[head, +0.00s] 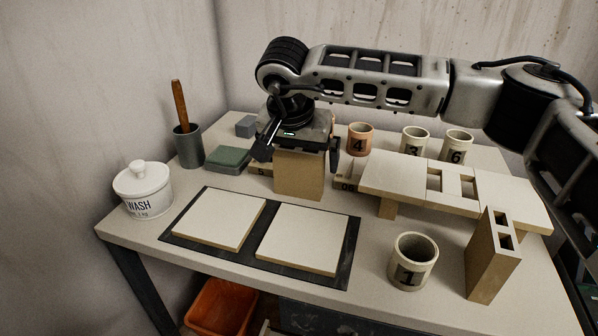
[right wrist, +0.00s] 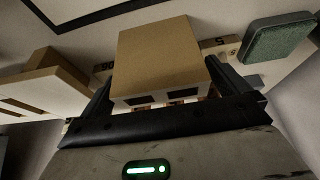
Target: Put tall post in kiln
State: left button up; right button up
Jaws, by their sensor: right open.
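My right gripper (head: 300,152) points down over a tan block-like post (head: 299,178) near the back middle of the table. Its jaws are open, with one finger on each side of the post. In the right wrist view the post (right wrist: 160,58) stands between the fingers, with dark slots in the end nearest the palm. Whether the fingers touch it I cannot tell. Another tan post (head: 491,258) with two square holes in its top stands upright at the front right. I cannot pick out a kiln. My left gripper is not in view.
Two pale slabs (head: 220,218) lie on a dark mat (head: 249,254). A raised shelf (head: 395,178) stands right of the gripper, with numbered cups (head: 360,138) behind. Cup 1 (head: 412,262) is in front. A WASH jar (head: 143,190) and green sponge (head: 228,157) are left.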

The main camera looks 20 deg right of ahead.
jog(key=c, duration=1.1)
jog(key=shift+c, duration=0.2)
